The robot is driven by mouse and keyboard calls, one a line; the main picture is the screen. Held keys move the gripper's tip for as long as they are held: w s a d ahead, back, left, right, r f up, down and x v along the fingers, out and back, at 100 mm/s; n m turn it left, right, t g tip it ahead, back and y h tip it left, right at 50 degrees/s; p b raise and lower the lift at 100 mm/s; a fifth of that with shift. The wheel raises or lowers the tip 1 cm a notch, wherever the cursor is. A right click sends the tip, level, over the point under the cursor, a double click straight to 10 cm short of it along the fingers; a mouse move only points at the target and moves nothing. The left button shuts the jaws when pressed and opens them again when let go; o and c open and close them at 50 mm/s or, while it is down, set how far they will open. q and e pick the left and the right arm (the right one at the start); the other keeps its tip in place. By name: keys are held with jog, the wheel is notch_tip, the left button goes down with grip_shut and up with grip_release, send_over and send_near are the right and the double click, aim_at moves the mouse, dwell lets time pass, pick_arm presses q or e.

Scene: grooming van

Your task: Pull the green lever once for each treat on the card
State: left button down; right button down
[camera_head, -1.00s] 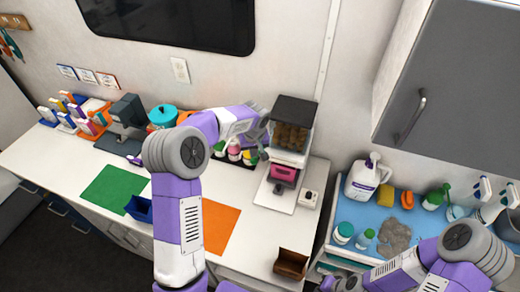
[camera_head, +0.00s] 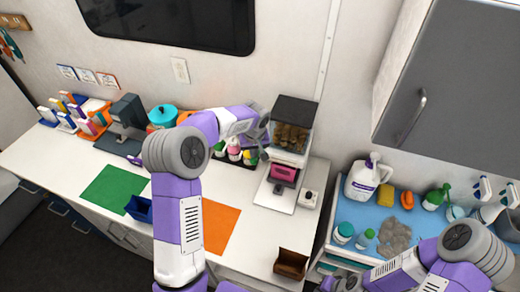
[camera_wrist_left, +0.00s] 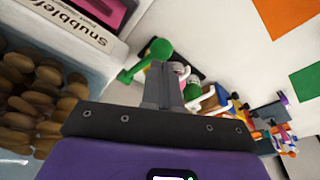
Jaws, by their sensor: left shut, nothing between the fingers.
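The treat dispenser (camera_head: 290,157) stands against the back wall, with brown treats (camera_head: 290,137) behind its clear front and a pink part (camera_head: 285,174) below. In the left wrist view the treats (camera_wrist_left: 35,100) are at the left. The green lever (camera_wrist_left: 160,48) sticks out from the dispenser's side there, its round knob just beyond my fingertips. I cannot tell whether they touch. My left gripper (camera_head: 264,140) is at the dispenser's left side, shut and empty; its fingers (camera_wrist_left: 160,72) also show in the wrist view. My right gripper is not clear at the bottom edge. Small picture cards (camera_head: 87,75) hang on the wall, too small to read.
Several bottles (camera_head: 235,152) stand left of the dispenser. A green mat (camera_head: 113,189), a blue bin (camera_head: 142,208), an orange mat (camera_head: 220,226) and a brown box (camera_head: 291,264) lie in front. A white box with a knob (camera_head: 308,197) is at the dispenser's right.

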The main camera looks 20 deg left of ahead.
aim_at(254, 160)
pick_arm(q)
jog(key=shift+f, duration=0.1)
jog(key=shift+s+d+b+x, duration=0.15)
jog(key=shift+s+b+x, duration=0.05)
jog(key=shift+b+x, duration=0.9)
jog(key=shift+s+d+b+x, duration=0.2)
jog(key=shift+b+x, duration=0.65)
jog(key=shift+x, duration=0.35)
jog(key=shift+s+d+b+x, duration=0.1)
jog(key=shift+s+b+x, duration=0.1)
jog(key=shift+b+x, duration=0.85)
jog(key=shift+f, duration=0.15)
jog(key=shift+w+a+p+v, duration=0.2)
jog(key=shift+p+v, duration=0.6)
jog(key=shift+v, duration=0.35)
jog(key=shift+w+a+p+v, duration=0.1)
jog(key=shift+w+p+v, duration=0.1)
jog(key=shift+p+v, duration=0.8)
jog(key=shift+w+a+p+v, duration=0.15)
jog(key=shift+p+v, duration=0.4)
jog(key=shift+v, duration=0.8)
jog(key=shift+w, duration=0.1)
